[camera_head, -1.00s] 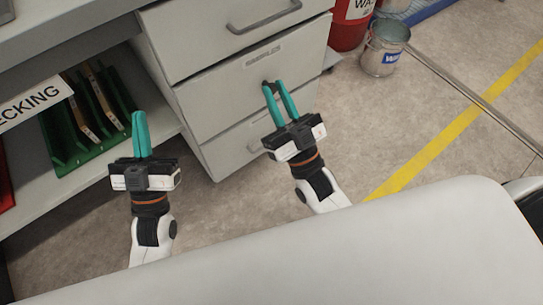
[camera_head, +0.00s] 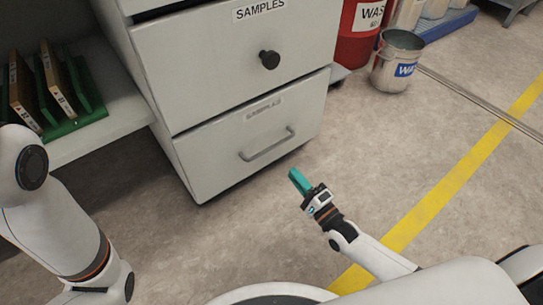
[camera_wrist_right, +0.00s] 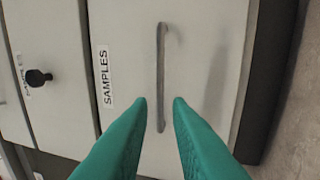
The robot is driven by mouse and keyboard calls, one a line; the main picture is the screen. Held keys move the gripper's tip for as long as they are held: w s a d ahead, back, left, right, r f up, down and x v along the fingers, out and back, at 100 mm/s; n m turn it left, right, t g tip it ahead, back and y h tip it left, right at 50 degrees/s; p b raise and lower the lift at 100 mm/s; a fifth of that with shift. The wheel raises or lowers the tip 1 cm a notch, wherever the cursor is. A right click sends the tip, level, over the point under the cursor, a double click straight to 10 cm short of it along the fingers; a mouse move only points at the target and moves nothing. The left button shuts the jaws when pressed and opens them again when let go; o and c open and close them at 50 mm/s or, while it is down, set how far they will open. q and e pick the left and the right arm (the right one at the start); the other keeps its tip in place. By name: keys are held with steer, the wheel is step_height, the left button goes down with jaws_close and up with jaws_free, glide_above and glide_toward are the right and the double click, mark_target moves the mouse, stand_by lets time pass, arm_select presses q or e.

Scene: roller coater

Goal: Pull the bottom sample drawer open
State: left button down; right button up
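The bottom sample drawer (camera_head: 215,160) is a pale grey front with a SAMPLES label and a grey bar handle (camera_head: 267,144). It looks shut, flush with the drawer above. My right gripper (camera_head: 294,176) has teal fingers and is just in front of the drawer's lower right, short of the handle. In the right wrist view its fingers (camera_wrist_right: 159,102) are open, with the handle (camera_wrist_right: 161,70) appearing in line between the tips, not gripped. My left arm shows at the left of the head view, but its gripper is out of view.
The drawer above (camera_head: 220,70) has a dark round knob (camera_head: 269,59). A shelf with a green rack (camera_head: 75,123) is at the left. A red waste container (camera_head: 357,35) and a metal bucket (camera_head: 398,62) stand at the back right. The floor before the drawers is clear.

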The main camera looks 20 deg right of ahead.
mark_target(272, 148)
steer(key=b+x, duration=0.5)
steer(key=x, duration=0.6)
steer(key=shift+w+a, duration=0.1)
steer(key=shift+w, duration=0.25)
jaws_close()
